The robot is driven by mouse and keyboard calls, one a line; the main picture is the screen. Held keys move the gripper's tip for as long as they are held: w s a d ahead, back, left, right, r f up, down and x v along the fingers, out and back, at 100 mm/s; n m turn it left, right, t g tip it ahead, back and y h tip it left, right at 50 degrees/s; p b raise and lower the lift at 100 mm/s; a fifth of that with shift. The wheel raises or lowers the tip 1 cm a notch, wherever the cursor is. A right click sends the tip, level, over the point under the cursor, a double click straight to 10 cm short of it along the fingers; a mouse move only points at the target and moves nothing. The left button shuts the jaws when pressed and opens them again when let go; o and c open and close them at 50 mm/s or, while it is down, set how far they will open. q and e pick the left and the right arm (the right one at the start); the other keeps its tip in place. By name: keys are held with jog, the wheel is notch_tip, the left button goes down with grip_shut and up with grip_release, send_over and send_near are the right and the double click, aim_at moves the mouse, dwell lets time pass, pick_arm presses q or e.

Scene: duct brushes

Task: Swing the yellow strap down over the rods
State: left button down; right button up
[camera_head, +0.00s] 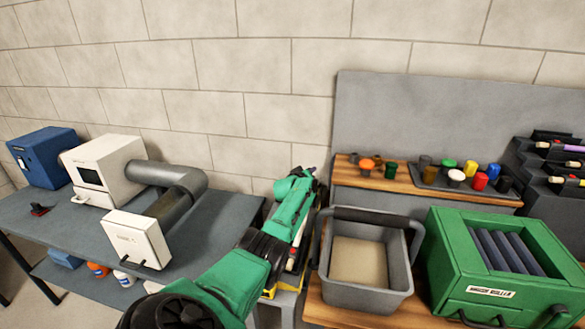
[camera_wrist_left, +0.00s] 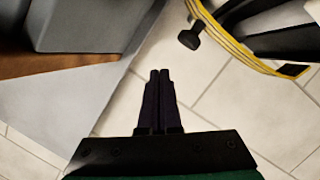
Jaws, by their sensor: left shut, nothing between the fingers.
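The yellow strap (camera_wrist_left: 240,52) shows in the left wrist view as a curved band at the upper right, partly cut off by the frame. Dark long pieces (camera_wrist_left: 282,42), perhaps the rods, lie beside it; I cannot make them out fully. A black knob (camera_wrist_left: 190,39) sits at the strap's near end. My left gripper (camera_wrist_left: 160,74) is shut and empty, below and left of the strap, apart from it. In the head view a small yellow patch (camera_head: 268,293) shows beside my left arm, which hides most of that spot. My right gripper is not in view.
A grey bin (camera_head: 325,275) with a black handle and a green roller box (camera_head: 450,290) stand on the wooden bench right of my left arm. A grey table (camera_head: 205,222) with white machines is on the left. Tiled floor (camera_wrist_left: 220,105) shows below the gripper.

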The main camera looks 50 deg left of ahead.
pick_arm(q)
jog(key=w+d+r+p+v, duration=0.1)
jog(key=p+v, duration=0.4)
jog(key=v, duration=0.5)
jog(key=shift+d, duration=0.2)
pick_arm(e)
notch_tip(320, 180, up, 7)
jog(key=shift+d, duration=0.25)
pick_arm(q)
jog(key=shift+r, duration=0.1)
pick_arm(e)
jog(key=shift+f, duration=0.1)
